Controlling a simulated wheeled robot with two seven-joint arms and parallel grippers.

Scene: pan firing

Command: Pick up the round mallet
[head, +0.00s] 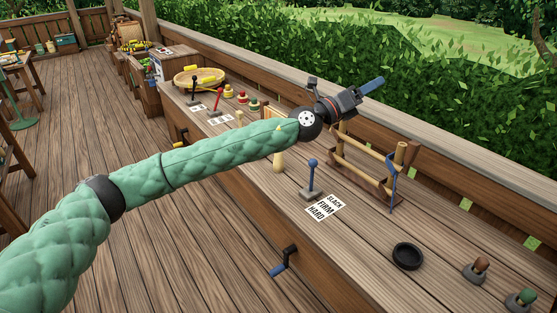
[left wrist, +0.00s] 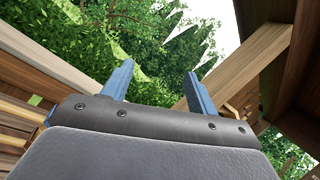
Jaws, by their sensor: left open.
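My left gripper (head: 368,89) is raised above the bench's back rail, its blue fingers pointing away towards the hedge. In the left wrist view, its two blue fingers (left wrist: 160,84) stand wide apart with nothing between them. I cannot identify the round mallet for certain in either view. A pale wooden piece (head: 278,160) shows just below my left forearm, partly hidden by it; I cannot tell whether it is the mallet. A wooden rack (head: 365,178) stands on the bench below the gripper, with a blue strap-like piece at its right end. My right gripper is not in view.
A blue-knobbed lever (head: 313,175) stands beside a printed card (head: 325,207). A black ring-shaped dish (head: 408,256) and two small knobbed stands lie at right. A round tray (head: 199,77) and small coloured items stand farther left. A blue crank (head: 285,261) sticks out from the bench front.

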